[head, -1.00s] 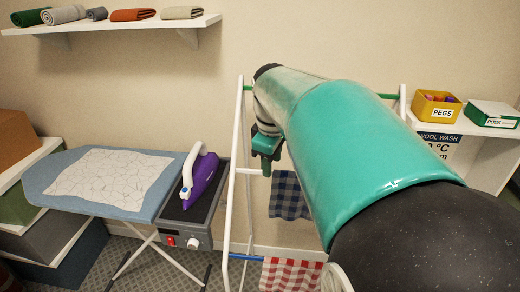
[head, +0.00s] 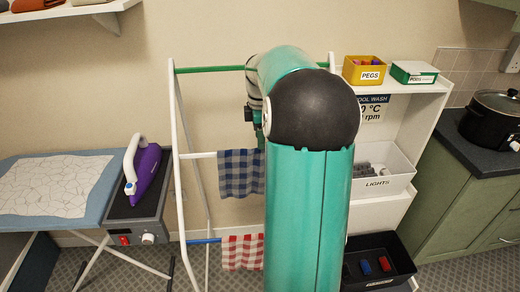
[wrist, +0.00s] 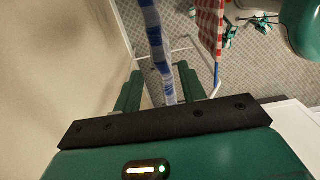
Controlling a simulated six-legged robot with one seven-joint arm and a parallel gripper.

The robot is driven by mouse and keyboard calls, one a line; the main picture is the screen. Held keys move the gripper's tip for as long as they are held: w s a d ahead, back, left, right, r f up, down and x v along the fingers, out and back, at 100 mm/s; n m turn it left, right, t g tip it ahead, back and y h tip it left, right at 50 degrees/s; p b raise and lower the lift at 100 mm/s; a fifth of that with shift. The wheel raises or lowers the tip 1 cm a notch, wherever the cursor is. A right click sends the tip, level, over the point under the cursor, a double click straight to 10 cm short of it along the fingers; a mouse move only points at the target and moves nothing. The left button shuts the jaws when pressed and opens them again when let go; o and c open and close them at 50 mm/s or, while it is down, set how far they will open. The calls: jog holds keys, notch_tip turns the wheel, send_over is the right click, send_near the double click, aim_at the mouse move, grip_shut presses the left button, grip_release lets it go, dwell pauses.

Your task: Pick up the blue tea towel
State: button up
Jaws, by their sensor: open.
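The blue checked tea towel (head: 238,174) hangs from the white middle rail of the drying rack, with its right side hidden behind my arm. In the wrist view the towel (wrist: 156,45) shows nearly edge-on as a narrow blue and white strip. My gripper (wrist: 160,88) is open, and the strip's near end appears in the gap between the two green fingers. I cannot tell whether either finger touches it. In the head view my arm hides most of the gripper, beside the towel's upper right.
A red checked towel (head: 242,252) hangs lower on the rack (head: 180,165). The ironing board (head: 105,185) with a purple iron (head: 146,172) stands left. At right are a white shelf unit (head: 425,87), a pegs box (head: 365,71), a lights bin (head: 395,160) and a black tray (head: 362,284).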

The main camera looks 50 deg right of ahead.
jog(key=shift+f, duration=2.7)
jog(key=shift+c, duration=0.5)
grip_shut()
notch_tip(320, 180, up, 7)
jog(key=shift+r, duration=0.1)
